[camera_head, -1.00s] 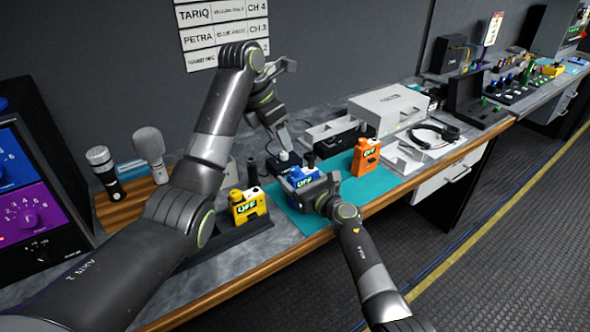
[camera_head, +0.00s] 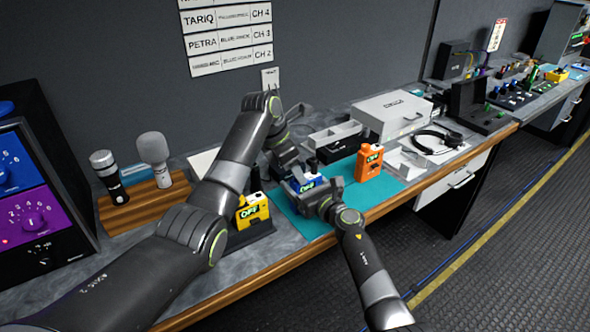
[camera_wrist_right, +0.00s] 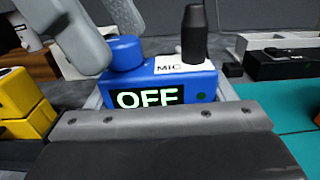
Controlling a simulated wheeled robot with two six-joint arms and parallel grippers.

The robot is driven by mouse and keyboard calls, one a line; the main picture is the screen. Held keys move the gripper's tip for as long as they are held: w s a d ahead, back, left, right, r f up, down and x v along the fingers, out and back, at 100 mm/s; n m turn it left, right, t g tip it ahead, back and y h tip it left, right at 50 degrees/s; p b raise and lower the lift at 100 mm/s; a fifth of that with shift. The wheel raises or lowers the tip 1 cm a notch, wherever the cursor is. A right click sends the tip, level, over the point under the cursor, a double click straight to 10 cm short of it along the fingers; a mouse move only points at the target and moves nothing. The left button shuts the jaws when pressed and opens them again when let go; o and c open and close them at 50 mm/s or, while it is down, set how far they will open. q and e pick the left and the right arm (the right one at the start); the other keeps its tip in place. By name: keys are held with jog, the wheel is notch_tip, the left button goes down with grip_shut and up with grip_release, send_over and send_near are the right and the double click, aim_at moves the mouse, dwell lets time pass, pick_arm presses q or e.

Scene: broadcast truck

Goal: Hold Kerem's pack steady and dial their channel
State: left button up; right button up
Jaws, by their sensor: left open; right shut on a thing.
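A blue pack (camera_head: 303,183) reading OFF stands on the teal mat (camera_head: 290,222). My right gripper (camera_head: 322,190) is shut on it. In the right wrist view the blue pack (camera_wrist_right: 160,85) has a round blue knob (camera_wrist_right: 122,55) at the left of its top, a MIC label and a black antenna (camera_wrist_right: 194,35). My left gripper (camera_head: 287,168) is open just above the knob; its grey fingers (camera_wrist_right: 100,30) show beside and behind it. I cannot tell whether they touch it. The wall list (camera_head: 228,40) reads TARIQ CH 4, PETRA CH 3; the third name, CH 2, is unclear.
A yellow pack (camera_head: 252,212) stands in a dark holder to the left, an orange pack (camera_head: 368,162) on the mat to the right. Microphones (camera_head: 153,155), a grey case (camera_head: 392,112) and a headset (camera_head: 438,139) lie around. Bare teal mat lies in front of the blue pack.

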pick_arm(q)
jog(key=shift+f, duration=0.25)
jog(key=c, duration=1)
jog(key=shift+w+m, duration=0.1)
jog(key=shift+m, duration=0.2)
jog(key=shift+w+m+g, duration=0.2)
jog(key=shift+m+g, duration=0.7)
jog(key=shift+m, duration=1.8)
